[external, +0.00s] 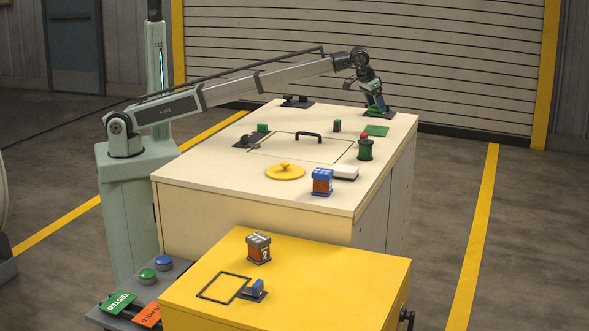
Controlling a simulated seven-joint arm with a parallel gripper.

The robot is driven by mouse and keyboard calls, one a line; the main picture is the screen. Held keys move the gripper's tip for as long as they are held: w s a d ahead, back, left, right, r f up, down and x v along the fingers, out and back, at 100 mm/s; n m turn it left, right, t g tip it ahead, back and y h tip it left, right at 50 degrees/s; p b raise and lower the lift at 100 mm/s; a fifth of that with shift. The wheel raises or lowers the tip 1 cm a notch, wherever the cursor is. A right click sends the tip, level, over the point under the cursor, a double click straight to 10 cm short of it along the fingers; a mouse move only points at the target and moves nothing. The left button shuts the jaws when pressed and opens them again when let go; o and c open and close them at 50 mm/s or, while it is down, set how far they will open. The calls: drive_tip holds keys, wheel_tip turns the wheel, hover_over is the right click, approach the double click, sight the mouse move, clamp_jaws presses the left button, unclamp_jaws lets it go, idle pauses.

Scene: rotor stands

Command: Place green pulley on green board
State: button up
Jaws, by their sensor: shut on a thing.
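My gripper (376,104) is at the far right corner of the cream bench, pointing down over a small dark base plate (385,114). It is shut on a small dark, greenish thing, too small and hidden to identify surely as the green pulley.
The cream bench (215,165) also bears a black handle (309,135), a yellow disc (285,172), a blue-and-orange block (322,182), a white block (344,172) and small green blocks (263,127). A lower yellow table (330,270) stands in front.

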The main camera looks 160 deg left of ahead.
drive_tip(key=shift+f, duration=3.4)
drive_tip(key=shift+f, duration=0.15)
drive_tip(key=o, duration=1.3)
drive_tip(key=shift+c, duration=0.2)
drive_tip(key=v, duration=1.2)
